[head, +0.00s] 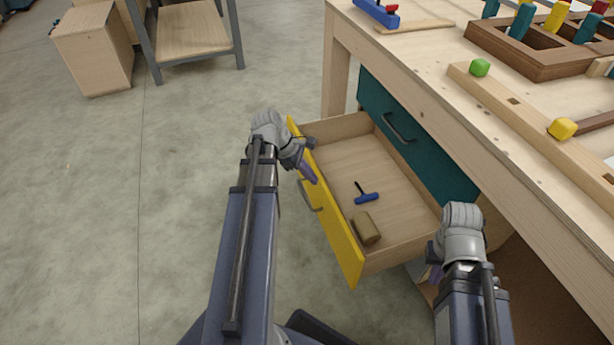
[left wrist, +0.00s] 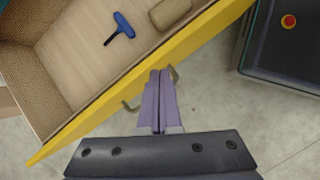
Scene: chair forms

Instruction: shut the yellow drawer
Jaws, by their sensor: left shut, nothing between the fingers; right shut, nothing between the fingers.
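The yellow drawer (head: 342,235) is pulled out from under the workbench; its yellow front also shows in the left wrist view (left wrist: 85,128). A grey handle (head: 309,196) is on its front. Inside lie a blue-handled tool (head: 367,197) and a tan block (head: 366,228). My left gripper (head: 312,178) is shut and empty at the outer side of the yellow front; in the left wrist view its purple fingers (left wrist: 161,78) lie over the handle area, and I cannot tell if they touch. My right gripper (head: 434,280) is shut and empty, low beside the drawer's right side, its fingertips partly hidden.
A teal drawer (head: 415,145) is shut in the bench above. The floor (head: 190,170) left of the drawer is clear.

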